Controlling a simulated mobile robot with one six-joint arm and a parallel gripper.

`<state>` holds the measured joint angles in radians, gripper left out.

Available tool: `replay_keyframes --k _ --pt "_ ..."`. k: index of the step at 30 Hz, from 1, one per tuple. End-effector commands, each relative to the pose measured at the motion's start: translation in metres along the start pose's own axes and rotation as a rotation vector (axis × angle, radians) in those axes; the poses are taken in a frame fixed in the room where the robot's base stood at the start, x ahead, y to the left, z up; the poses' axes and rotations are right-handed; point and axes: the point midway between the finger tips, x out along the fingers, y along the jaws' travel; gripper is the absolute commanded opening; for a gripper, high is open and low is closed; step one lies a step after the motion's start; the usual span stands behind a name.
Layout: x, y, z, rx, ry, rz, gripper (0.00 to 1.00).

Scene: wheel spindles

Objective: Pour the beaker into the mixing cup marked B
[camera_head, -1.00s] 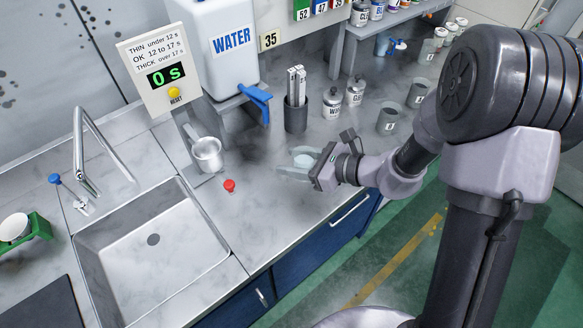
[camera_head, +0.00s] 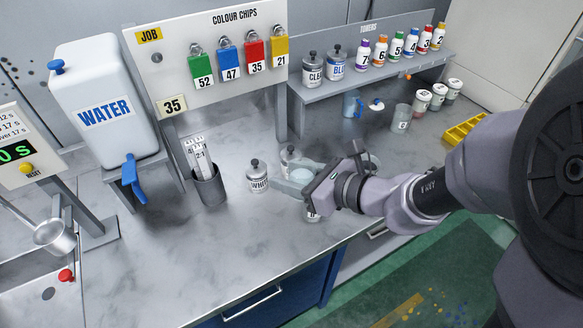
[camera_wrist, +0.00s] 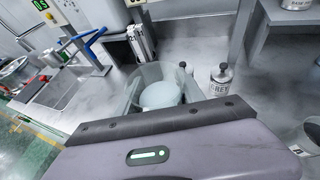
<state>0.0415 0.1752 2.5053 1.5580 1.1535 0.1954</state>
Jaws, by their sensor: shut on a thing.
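My gripper (camera_head: 298,180) is shut on the clear beaker (camera_head: 290,187), holding it above the front part of the worktop. In the wrist view the beaker (camera_wrist: 134,97) holds a pale round mass. A third grey cup (camera_head: 401,118) stands further right with a small letter I cannot read surely. A cup with a partly visible label shows at the right edge of the wrist view (camera_wrist: 312,138). I cannot tell which is B.
White (camera_head: 258,178) and grey (camera_wrist: 221,80) bottles stand close behind the beaker. A dark holder with sticks (camera_head: 208,188), the water tank (camera_head: 103,105) and a sink are left. The front left worktop is clear.

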Motion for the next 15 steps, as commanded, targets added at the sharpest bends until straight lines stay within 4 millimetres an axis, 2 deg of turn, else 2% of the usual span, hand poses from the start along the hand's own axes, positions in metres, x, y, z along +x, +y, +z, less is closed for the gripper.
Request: replay_keyframes --k 10,15 --pt "0.005 -0.002 -0.011 0.243 0.036 0.1 0.0" --pt "0.012 -0.004 -0.027 0.374 0.055 0.155 0.0"
